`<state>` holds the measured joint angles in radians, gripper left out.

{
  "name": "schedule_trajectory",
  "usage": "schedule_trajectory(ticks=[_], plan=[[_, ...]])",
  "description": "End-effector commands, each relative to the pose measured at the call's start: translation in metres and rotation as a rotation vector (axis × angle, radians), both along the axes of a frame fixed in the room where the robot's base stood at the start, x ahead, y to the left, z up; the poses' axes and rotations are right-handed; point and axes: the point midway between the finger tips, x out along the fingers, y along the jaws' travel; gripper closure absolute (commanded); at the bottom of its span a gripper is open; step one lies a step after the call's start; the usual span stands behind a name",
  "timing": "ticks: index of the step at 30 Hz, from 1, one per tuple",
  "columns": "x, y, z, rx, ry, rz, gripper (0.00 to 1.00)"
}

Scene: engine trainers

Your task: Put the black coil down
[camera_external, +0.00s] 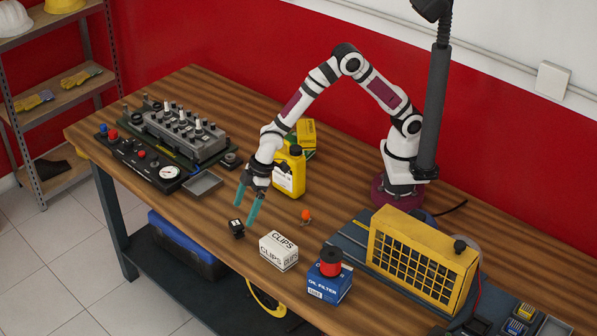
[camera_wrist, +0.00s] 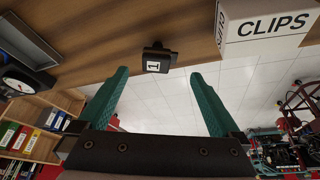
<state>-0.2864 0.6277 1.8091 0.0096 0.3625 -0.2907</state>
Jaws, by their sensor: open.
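The black coil (camera_external: 237,229) is a small dark block near the front edge of the wooden table (camera_external: 190,215), where it appears to rest. In the wrist view the coil (camera_wrist: 157,58) shows a white label with a "1", ahead of and between the fingertips in the picture. My gripper (camera_external: 246,214) has two green fingers spread wide, pointing down close to the coil. The fingers also show in the wrist view (camera_wrist: 160,75), with nothing held between them. Whether a finger touches the coil is hard to tell.
A white CLIPS box (camera_external: 279,251) stands right of the coil, then a blue oil filter box (camera_external: 329,287) with a red part on top. A yellow jug (camera_external: 290,173) stands behind my gripper. A grey tray (camera_external: 203,183) lies left. The table's front edge is close.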

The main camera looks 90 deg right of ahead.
Motion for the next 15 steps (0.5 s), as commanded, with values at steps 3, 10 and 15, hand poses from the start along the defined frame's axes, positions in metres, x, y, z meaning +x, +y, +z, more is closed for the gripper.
schedule_trajectory(ticks=[3, 10, 15], plan=[[-0.009, -0.004, 0.025, 0.0, -0.003, 0.0, 0.0], [-0.017, -0.007, 0.042, 0.0, 0.0, 0.001, 0.0], [-0.045, -0.029, 0.069, 0.019, 0.05, -0.09, 0.0]])
